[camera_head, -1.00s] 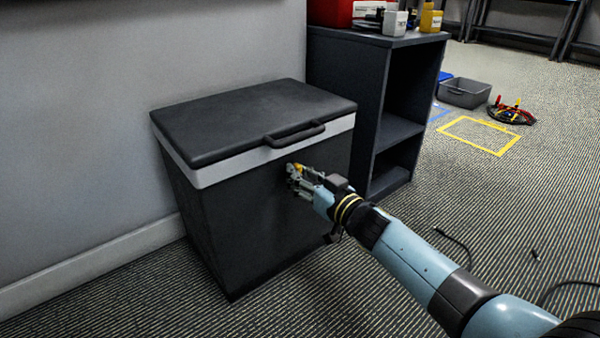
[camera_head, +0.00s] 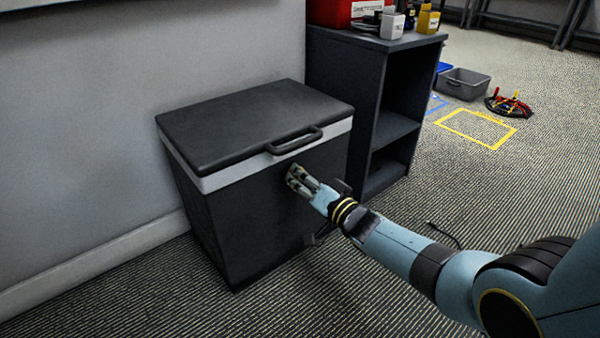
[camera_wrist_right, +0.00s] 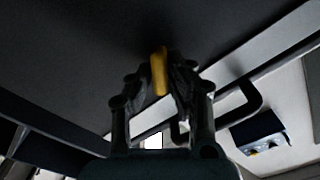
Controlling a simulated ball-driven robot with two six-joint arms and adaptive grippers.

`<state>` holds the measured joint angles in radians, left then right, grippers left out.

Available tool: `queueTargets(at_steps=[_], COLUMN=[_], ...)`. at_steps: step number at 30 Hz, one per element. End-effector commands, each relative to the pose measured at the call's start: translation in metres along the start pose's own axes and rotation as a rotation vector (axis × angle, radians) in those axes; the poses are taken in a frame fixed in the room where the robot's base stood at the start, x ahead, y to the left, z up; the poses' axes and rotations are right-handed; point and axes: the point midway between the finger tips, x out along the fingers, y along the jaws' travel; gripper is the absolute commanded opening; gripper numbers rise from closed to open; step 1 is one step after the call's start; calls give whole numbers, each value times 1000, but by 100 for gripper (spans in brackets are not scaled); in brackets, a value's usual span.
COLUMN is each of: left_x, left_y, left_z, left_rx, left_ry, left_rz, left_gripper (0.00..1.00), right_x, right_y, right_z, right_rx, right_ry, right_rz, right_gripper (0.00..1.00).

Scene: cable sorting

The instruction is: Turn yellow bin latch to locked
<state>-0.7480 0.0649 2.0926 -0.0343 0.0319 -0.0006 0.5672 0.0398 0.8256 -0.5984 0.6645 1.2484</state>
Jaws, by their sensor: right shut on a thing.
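The dark bin (camera_head: 250,228) stands against the wall with its black lid (camera_head: 250,120) closed and a light grey band below the lid. The yellow latch (camera_wrist_right: 159,72) shows in the right wrist view as a short bar on the dark front face. My right gripper (camera_head: 294,174) is at the bin's front, below the lid handle (camera_head: 295,140). In the right wrist view its fingers (camera_wrist_right: 162,85) are shut on the latch from both sides. In the head view the gripper hides most of the latch. My left gripper is not in view.
A dark open shelf (camera_head: 398,125) stands close to the right of the bin, with a red box (camera_head: 335,10) and small containers on top. A grey tray (camera_head: 463,84), coiled cables (camera_head: 508,105) and a yellow floor outline (camera_head: 477,129) lie farther right. A loose cable lies on the carpet.

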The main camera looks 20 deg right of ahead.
Motion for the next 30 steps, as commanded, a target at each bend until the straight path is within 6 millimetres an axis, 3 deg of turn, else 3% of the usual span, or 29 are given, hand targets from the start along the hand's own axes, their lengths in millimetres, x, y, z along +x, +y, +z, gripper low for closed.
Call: queueTargets(at_steps=[18, 30], left_x=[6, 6], left_y=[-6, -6], left_z=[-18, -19], left_rx=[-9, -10], left_ry=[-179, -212], left_rz=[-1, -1], left_gripper=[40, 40], right_x=[0, -1], right_y=[3, 5], right_z=[0, 2], right_rx=[570, 809], right_ry=[0, 0], right_rz=[1, 2], right_gripper=[0, 0])
